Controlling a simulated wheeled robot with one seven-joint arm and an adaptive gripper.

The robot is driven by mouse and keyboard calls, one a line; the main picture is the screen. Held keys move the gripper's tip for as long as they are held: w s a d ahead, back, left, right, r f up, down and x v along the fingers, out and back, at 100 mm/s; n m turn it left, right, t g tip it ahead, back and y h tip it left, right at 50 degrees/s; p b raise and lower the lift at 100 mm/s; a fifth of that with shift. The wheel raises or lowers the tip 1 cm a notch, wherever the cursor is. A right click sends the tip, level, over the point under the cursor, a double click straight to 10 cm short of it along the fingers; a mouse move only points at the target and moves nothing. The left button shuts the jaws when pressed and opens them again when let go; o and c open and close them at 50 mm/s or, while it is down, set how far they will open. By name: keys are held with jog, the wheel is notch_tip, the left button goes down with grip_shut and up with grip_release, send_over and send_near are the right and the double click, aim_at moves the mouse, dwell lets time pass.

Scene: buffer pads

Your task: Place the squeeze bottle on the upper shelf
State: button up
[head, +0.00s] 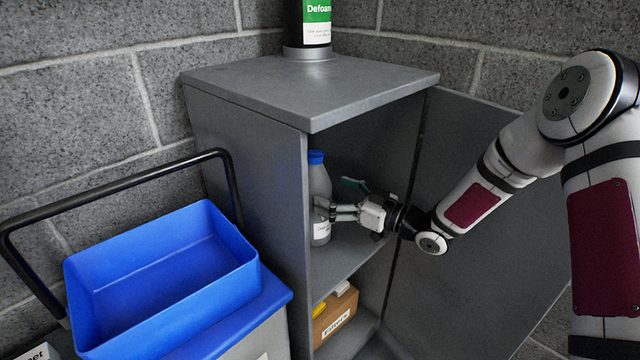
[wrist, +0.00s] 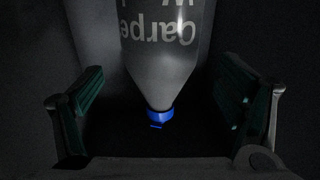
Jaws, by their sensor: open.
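The squeeze bottle (head: 319,180), pale grey with a blue cap and a white label, stands upright on the upper shelf (head: 350,250) inside the grey cabinet, near its left wall. My gripper (head: 338,196) reaches in from the right at the bottle's mid-height. In the wrist view, which is upside down, the bottle (wrist: 165,60) shows its label text and its tapered neck. My gripper (wrist: 160,105) is open there, with a finger apart from the bottle on each side. The cabinet's left wall hides part of the bottle in the head view.
The cabinet door (head: 490,190) stands open on the right, close behind my arm. A cardboard box (head: 334,318) sits on the lower shelf. A Defoamer bottle (head: 317,22) stands on the cabinet top (head: 310,90). A blue tub (head: 160,275) with a black handle bar is at left.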

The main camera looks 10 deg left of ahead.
jog(key=p+v, duration=0.1)
jog(key=v, duration=0.5)
jog(key=shift+s+d, duration=0.25)
jog(key=shift+d, duration=0.05)
jog(key=shift+f, duration=0.1)
